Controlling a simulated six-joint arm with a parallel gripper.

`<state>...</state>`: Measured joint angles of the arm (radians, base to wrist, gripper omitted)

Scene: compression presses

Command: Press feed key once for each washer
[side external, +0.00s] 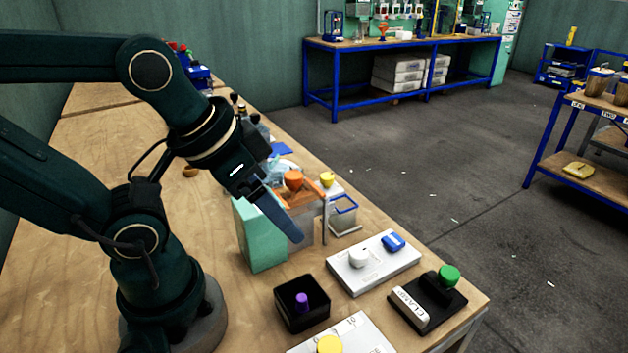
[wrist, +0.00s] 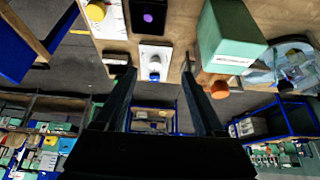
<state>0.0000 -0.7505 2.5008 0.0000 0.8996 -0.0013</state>
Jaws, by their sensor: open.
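My gripper (side external: 288,232) hangs over the workbench, in front of the mint-green machine and above and left of the white box. In the wrist view its two fingers (wrist: 159,74) are apart with nothing between them. The white box (side external: 345,276) carries a white knob (side external: 359,258) and a blue key (side external: 393,242); they also show in the wrist view, the knob (wrist: 155,64) above the blue key (wrist: 154,77). I cannot read which control is the feed key, and I cannot make out any washers.
A black box (side external: 290,318) with a purple knob (side external: 302,301), a white panel with a yellow button (side external: 330,345), and a black clamp unit with a green knob (side external: 448,276) stand near the bench's front end. A wire-framed bin (side external: 344,220) stands beside the machine. Bare wood lies left of these.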

